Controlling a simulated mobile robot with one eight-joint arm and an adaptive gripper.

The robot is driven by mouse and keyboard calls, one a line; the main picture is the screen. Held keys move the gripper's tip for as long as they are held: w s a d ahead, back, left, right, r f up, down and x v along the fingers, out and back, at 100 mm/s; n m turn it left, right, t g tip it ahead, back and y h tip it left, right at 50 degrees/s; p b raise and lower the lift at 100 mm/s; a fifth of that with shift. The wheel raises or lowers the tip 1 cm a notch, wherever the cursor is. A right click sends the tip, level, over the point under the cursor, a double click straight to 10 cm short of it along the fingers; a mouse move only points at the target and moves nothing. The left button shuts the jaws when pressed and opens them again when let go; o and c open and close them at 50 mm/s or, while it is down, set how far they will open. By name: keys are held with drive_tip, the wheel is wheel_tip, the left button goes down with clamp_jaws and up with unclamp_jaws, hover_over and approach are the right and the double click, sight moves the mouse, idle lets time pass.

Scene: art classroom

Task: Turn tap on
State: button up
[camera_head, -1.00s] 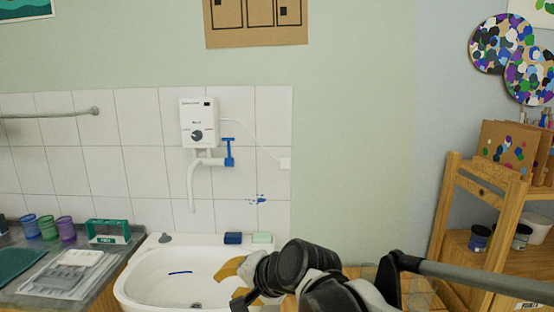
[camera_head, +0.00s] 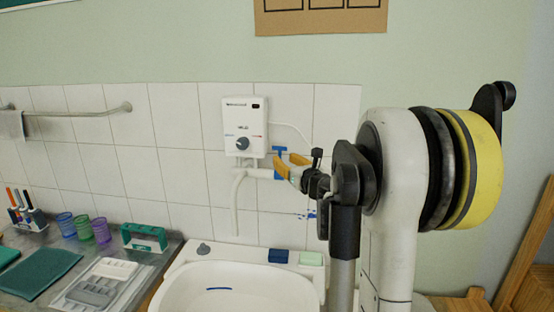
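The tap is a white pipe with a spout (camera_head: 236,205) bending down over the sink, below a white water heater (camera_head: 244,127) on the tiled wall. Its blue handle (camera_head: 279,152) stands at the right end of the pipe. My gripper (camera_head: 287,164) is at the handle, with its yellow fingers apart, one above the other in the picture. The fingers overlap the handle's right side; I cannot tell whether they touch it. My arm hides the wall to the right of the tap.
The white sink (camera_head: 180,285) is below the tap, with a blue sponge (camera_head: 283,256) and a pale green block (camera_head: 311,258) on its back edge. Cups, a green holder (camera_head: 144,237) and trays crowd the left counter. A towel rail (camera_head: 85,113) runs along the left wall.

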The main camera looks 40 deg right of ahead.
sight(280, 157)
drive_tip(key=x, duration=0.4)
drive_tip(key=shift+w+b, duration=0.1)
drive_tip(key=shift+b, duration=0.2)
clamp_jaws()
